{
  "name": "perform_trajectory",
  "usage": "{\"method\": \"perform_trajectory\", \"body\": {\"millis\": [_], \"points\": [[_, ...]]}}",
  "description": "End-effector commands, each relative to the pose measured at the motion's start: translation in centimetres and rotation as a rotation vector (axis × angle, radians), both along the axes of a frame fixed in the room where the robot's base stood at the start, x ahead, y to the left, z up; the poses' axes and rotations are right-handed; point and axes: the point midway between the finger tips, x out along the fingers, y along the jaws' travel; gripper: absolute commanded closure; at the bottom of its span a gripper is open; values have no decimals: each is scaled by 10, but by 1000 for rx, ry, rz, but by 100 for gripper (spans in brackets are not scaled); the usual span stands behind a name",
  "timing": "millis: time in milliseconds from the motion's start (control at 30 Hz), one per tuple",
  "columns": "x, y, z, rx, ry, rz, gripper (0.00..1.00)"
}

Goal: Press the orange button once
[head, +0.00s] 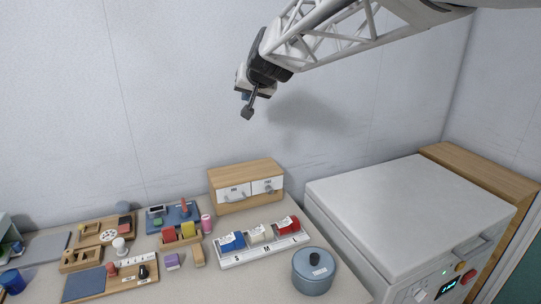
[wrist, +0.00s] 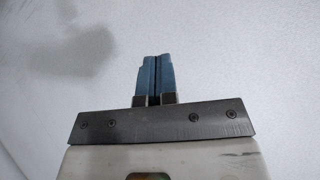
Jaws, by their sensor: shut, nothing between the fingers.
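My gripper (head: 247,113) is raised high in front of the back wall, above the wooden drawer box and far from any button. In the wrist view its two blue fingers (wrist: 155,62) are together, with nothing between them. A small orange-yellow button (head: 460,267) shows on the front panel of the white top-lid machine (head: 405,205) at the right. A larger red button (head: 468,278) is just below it. The panel is seen at a steep angle, so fine detail is hard to tell.
A lit display (head: 447,288) is on the same panel. A blue lidded pot (head: 313,272) stands left of the machine. A wooden drawer box (head: 247,185), a white tray (head: 262,248) of coloured blocks and several small wooden toys cover the counter. The air around my gripper is clear.

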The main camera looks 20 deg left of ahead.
Motion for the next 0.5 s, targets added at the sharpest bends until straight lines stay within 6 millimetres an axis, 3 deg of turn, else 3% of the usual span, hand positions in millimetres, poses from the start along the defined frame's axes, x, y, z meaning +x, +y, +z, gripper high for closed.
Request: {"method": "perform_trajectory", "body": {"millis": [33, 267, 500], "points": [[0, 20, 0, 11, -5, 13, 100], [-4, 100, 4, 64, -28, 62, 100], [-33, 177, -8, 84, -11, 134, 100]]}}
